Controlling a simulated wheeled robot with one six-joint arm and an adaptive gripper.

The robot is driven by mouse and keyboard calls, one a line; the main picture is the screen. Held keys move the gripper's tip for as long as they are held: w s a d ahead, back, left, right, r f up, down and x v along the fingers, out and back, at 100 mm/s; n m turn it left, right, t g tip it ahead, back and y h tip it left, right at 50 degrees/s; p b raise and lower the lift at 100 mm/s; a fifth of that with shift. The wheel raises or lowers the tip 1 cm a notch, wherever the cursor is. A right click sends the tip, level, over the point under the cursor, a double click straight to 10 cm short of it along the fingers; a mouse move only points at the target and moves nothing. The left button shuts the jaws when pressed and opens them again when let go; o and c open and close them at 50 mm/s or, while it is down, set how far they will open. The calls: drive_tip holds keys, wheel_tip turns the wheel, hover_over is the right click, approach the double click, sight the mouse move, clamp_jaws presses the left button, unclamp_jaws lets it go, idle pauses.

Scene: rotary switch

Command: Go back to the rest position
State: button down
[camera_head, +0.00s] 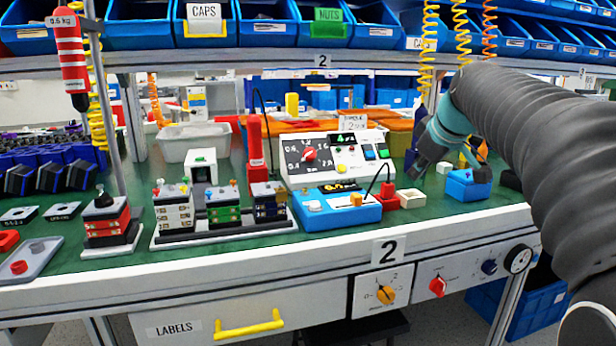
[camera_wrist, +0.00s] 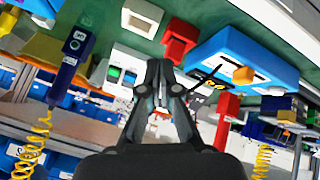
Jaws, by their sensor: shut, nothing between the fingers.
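My gripper (camera_head: 428,160) is above the right part of the green bench top, beside the white control panel box and near a blue block (camera_head: 468,186). In the wrist view my gripper (camera_wrist: 160,88) shows with its fingers together and nothing between them. A rotary switch with an orange knob (camera_head: 386,294) is on a white plate on the bench front, under the number 2 label. A red rotary knob (camera_head: 437,286) and a dark blue knob (camera_head: 489,267) are on the panel to its right. Another red knob (camera_head: 309,155) is on the white control panel box.
The blue box (camera_head: 337,207) with an orange button, a red block (camera_head: 386,196) and a white square part (camera_head: 411,198) stand near my gripper. Stacked modules (camera_head: 222,205) are left of them. Blue bins (camera_head: 275,22) line the shelf above. A yellow drawer handle (camera_head: 249,325) sticks out.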

drive_tip(key=s+a+f+m, duration=0.2)
drive_tip(key=s+f, duration=0.5)
drive_tip(key=s, duration=0.3)
drive_tip(key=s+a+f+m+g+h, duration=0.1)
drive_tip(key=s+a+f+m, duration=0.1)
drive_tip(key=s+f, duration=0.5)
drive_tip(key=s+a+f+m+g, duration=0.1)
drive_tip(key=s+f+m, duration=0.3)
drive_tip(key=s, duration=1)
wheel_tip(320, 180, down, 4)
drive_tip(key=shift+a+r, duration=0.15)
drive_tip(key=shift+a, duration=0.6)
